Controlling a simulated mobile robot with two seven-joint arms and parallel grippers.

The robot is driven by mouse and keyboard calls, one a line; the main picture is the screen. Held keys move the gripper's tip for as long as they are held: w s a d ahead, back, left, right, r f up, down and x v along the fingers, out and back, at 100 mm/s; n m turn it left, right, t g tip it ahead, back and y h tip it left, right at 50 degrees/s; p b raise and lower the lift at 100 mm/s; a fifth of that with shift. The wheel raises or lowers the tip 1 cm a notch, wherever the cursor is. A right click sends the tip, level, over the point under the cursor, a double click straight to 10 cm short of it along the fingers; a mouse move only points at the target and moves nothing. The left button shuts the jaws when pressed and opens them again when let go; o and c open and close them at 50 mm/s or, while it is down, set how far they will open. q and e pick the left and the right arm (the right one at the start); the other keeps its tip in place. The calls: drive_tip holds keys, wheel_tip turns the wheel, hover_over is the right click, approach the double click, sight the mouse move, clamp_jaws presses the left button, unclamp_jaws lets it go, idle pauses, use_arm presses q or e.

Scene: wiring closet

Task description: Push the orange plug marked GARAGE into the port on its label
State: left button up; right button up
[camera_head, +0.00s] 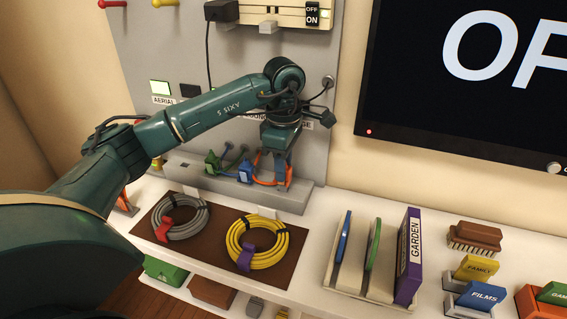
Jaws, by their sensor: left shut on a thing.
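My left gripper (274,172) points down at the grey plug rack (297,197) and is shut on an orange plug (287,181), which is mostly hidden by the fingers. Orange shows on both sides of them. A green plug (212,161) and a blue plug (245,172) stand in the rack to its left. The grey wall panel (135,52) rises behind. A label (305,125) ending in "GE" is partly covered by my arm, and the port by it cannot be made out. My right gripper is out of view.
A grey cable coil (180,219) and a yellow coil (257,243) lie on a brown mat (222,268) in front of the rack. A slotted holder with a purple GARDEN case (408,254) stands to the right. A TV (470,85) hangs at upper right.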

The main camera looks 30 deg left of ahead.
use_arm(q)
drive_tip(key=shift+f+b, duration=0.65)
drive_tip(key=shift+f, duration=0.3)
drive_tip(key=o, duration=0.9)
drive_tip(key=shift+c, duration=0.2)
drive_tip(key=shift+r, duration=0.1)
wheel_tip(320, 180, up, 5)
drive_tip(key=p, duration=0.3)
drive_tip(key=shift+f+p, duration=0.2)
drive_tip(key=shift+p, duration=0.1)
drive_tip(key=shift+r, duration=0.15)
drive_tip(key=shift+f, duration=0.2)
